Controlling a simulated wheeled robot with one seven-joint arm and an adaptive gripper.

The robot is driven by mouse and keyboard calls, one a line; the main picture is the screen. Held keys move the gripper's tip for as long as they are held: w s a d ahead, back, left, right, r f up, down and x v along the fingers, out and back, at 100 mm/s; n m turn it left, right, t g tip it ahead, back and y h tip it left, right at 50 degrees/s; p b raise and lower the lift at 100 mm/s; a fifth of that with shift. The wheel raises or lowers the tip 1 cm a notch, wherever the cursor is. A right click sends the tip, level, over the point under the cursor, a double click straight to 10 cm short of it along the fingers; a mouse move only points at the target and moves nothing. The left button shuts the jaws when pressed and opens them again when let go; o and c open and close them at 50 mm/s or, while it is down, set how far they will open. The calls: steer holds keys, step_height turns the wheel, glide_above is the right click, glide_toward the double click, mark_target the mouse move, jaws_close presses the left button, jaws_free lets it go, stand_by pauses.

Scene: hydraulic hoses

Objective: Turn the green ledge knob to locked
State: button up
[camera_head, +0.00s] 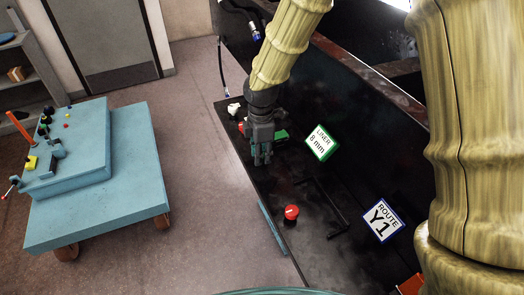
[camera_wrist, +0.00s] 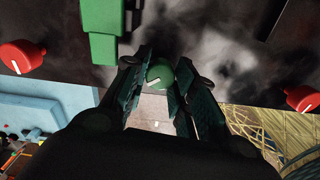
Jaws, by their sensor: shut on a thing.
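The green ledge knob (camera_wrist: 160,73) is round with a short white pointer mark, which lies toward its lower left in the wrist view. My gripper (camera_wrist: 162,80) has one dark ridged finger on each side of the knob and is shut on it. In the head view my gripper (camera_head: 262,158) points down at the dark ledge (camera_head: 318,248), and it hides the green knob there. No locked marking can be read in either view.
A red knob (camera_wrist: 20,57) is left of my gripper and another red knob (camera_wrist: 303,98) is right. A green block (camera_wrist: 102,32) is close by. Signs reading "LINER 8 mm" (camera_head: 321,142) and "ROUTE Y1" (camera_head: 382,219) stand along the ledge. A blue cart (camera_head: 130,190) stands left; floor between is clear.

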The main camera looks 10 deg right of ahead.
steer(key=m, duration=0.3)
steer(key=shift+m, duration=0.3)
steer(key=shift+m+p, duration=0.3)
steer(key=shift+m, duration=1.5)
steer(key=shift+f, duration=0.1)
steer(key=o, duration=1.1)
steer(key=shift+c, duration=0.2)
steer(key=shift+w, duration=0.1)
